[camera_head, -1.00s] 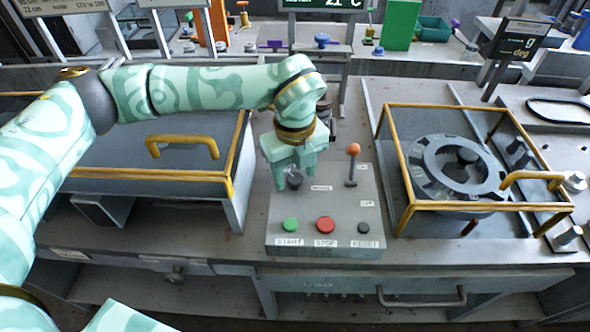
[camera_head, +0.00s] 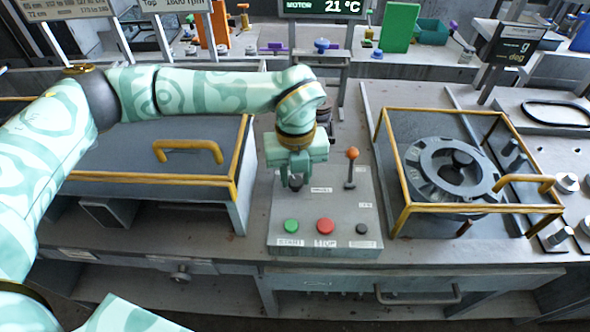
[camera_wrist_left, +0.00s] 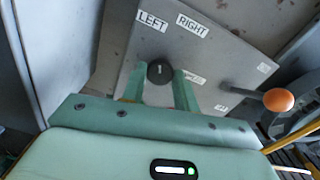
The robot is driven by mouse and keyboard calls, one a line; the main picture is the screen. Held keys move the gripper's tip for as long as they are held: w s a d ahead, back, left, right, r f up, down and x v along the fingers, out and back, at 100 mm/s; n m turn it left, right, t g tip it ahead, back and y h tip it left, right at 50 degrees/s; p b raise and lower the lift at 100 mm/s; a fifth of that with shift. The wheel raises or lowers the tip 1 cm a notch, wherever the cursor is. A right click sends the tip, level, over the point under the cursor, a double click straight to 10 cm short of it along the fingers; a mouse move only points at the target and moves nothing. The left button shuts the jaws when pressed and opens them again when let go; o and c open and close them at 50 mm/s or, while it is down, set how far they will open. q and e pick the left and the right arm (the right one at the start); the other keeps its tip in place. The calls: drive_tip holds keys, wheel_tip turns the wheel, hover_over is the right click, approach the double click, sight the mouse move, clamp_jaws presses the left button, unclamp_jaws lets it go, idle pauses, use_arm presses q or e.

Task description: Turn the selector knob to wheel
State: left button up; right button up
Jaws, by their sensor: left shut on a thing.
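The selector knob (camera_head: 296,184) is a small dark round knob at the upper left of the grey sloped control panel (camera_head: 345,205). It shows more clearly in the left wrist view (camera_wrist_left: 159,72), with a short white mark on its face. My left gripper (camera_head: 294,181) points down at the panel and is shut on the knob, one finger on each side. In the left wrist view, labels LEFT (camera_wrist_left: 152,20) and RIGHT (camera_wrist_left: 193,25) are readable. Another label (camera_wrist_left: 193,77) beside the right finger is too small to read. My right gripper is out of view.
An orange-tipped lever (camera_head: 351,170) stands right of the knob. Green (camera_head: 291,226), red (camera_head: 325,226) and black (camera_head: 362,228) buttons line the panel's front. A yellow-framed guard (camera_head: 405,215) stands to the right, and a lidded box with a yellow handle (camera_head: 188,147) to the left.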

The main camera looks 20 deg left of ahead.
sight(296, 180)
use_arm(q)
drive_tip(key=m+p, duration=0.3)
drive_tip(key=m, duration=0.3)
drive_tip(key=shift+r, duration=0.2)
drive_tip(key=m+p, duration=0.1)
drive_tip(key=m, duration=0.3)
drive_tip(key=m+p, duration=0.1)
drive_tip(key=m, duration=0.2)
drive_tip(key=shift+m+p, duration=0.35)
drive_tip(key=shift+m, duration=0.05)
drive_tip(key=m+p, duration=0.1)
drive_tip(key=m, duration=0.3)
drive_tip(key=m+p, duration=0.1)
drive_tip(key=m, duration=0.4)
drive_tip(key=shift+f, duration=0.1)
drive_tip(key=shift+m, duration=0.3)
drive_tip(key=o, duration=1)
wheel_tip(296, 180, up, 16)
drive_tip(key=shift+r+p, duration=0.15)
drive_tip(key=shift+p, duration=0.5)
